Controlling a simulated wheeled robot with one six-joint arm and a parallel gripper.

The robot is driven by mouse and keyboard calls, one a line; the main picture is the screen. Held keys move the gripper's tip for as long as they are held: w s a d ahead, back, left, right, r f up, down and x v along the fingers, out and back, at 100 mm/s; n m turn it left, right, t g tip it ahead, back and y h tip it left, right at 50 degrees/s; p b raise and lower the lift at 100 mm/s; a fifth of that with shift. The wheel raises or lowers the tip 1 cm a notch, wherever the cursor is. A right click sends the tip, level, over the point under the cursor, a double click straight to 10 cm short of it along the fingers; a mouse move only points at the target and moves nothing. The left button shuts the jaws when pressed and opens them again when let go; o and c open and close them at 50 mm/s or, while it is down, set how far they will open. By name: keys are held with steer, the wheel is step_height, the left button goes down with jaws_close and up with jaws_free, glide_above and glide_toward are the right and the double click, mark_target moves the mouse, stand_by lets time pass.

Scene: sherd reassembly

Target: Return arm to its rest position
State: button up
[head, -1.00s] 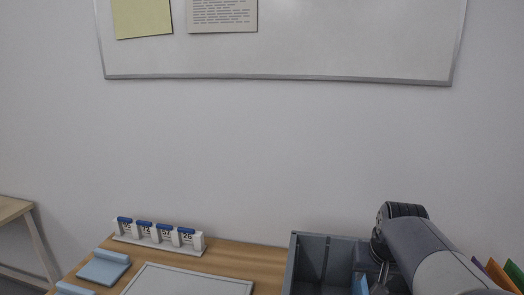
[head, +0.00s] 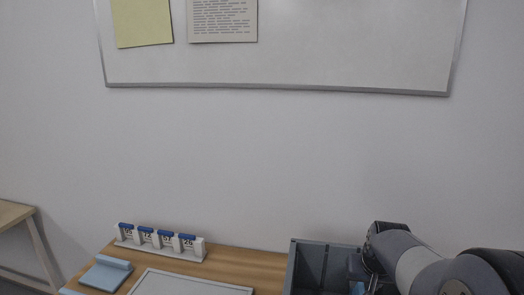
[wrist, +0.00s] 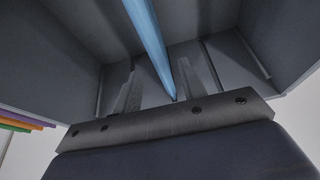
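My arm (head: 425,262) reaches in from the lower right over a dark grey bin (head: 292,268) on the table. In the head view my gripper's fingertips are hidden. In the wrist view my gripper (wrist: 158,72) points into a grey compartment, its two fingers apart. A light blue flat piece (wrist: 150,35), seen edge-on, runs between the fingers, closer to the right one. I cannot tell if it touches a finger. Blue also shows inside the bin in the head view (head: 357,288).
A whiteboard (head: 330,50) hangs behind. Coloured strips (wrist: 22,124) show left in the wrist view.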

steer(key=shift+r+p, duration=1.2)
steer(key=shift+r, duration=0.8)
steer(key=shift+s+a, duration=0.1)
